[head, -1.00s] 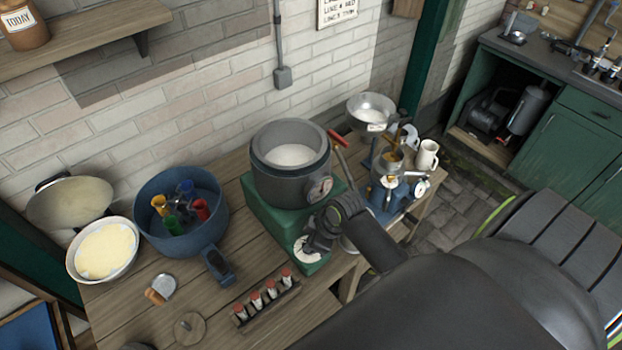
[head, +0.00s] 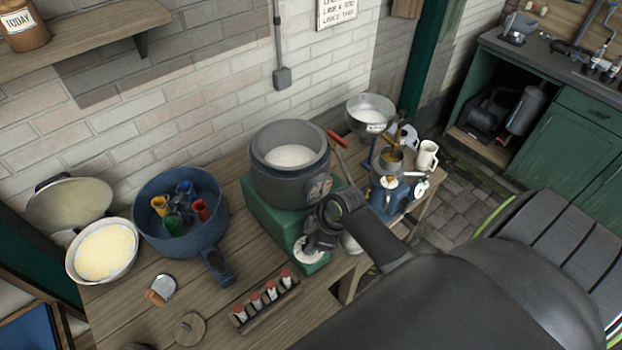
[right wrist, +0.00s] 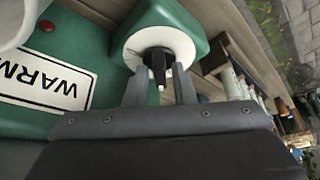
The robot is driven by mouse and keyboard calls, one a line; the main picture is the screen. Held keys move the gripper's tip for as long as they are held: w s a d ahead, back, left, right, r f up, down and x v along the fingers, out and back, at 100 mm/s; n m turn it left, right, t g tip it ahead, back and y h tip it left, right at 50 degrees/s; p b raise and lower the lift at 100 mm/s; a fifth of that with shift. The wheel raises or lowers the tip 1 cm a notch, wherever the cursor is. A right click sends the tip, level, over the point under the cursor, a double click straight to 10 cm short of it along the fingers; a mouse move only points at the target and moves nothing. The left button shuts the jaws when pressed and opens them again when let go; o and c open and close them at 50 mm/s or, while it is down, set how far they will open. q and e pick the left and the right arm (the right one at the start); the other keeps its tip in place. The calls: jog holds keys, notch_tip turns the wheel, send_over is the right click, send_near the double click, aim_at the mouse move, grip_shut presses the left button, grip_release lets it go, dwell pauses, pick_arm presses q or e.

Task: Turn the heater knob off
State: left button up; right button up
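The heater is a green box (head: 262,221) under a grey pot (head: 290,180) on the wooden table. Its front carries a white round dial (head: 307,257), partly hidden by my right gripper (head: 312,243) in the head view. In the right wrist view, the black heater knob (right wrist: 158,62) with a white mark sits at the middle of the white dial (right wrist: 130,50). My right gripper (right wrist: 160,82) has its two fingers apart, one on each side of the knob. A narrow gap seems to show beside it; contact is unclear. My left gripper is not in view.
A rack of red-capped vials (head: 263,303) stands in front of the heater. A blue pot (head: 180,240) with coloured cups is at left. A blue-based device (head: 388,200) and a white mug (head: 427,157) stand close at right. A "WARM" label (right wrist: 45,82) is beside the dial.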

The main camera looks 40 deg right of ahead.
jog(key=shift+o, duration=0.8)
jog(key=shift+r, duration=0.1)
jog(key=shift+d+r, duration=0.15)
jog(key=shift+r, duration=0.15)
jog(key=b+v, duration=0.2)
jog(key=v, duration=1.4)
jog(key=shift+s+r, duration=0.2)
jog(key=shift+r, duration=0.05)
jog(key=shift+d, duration=0.1)
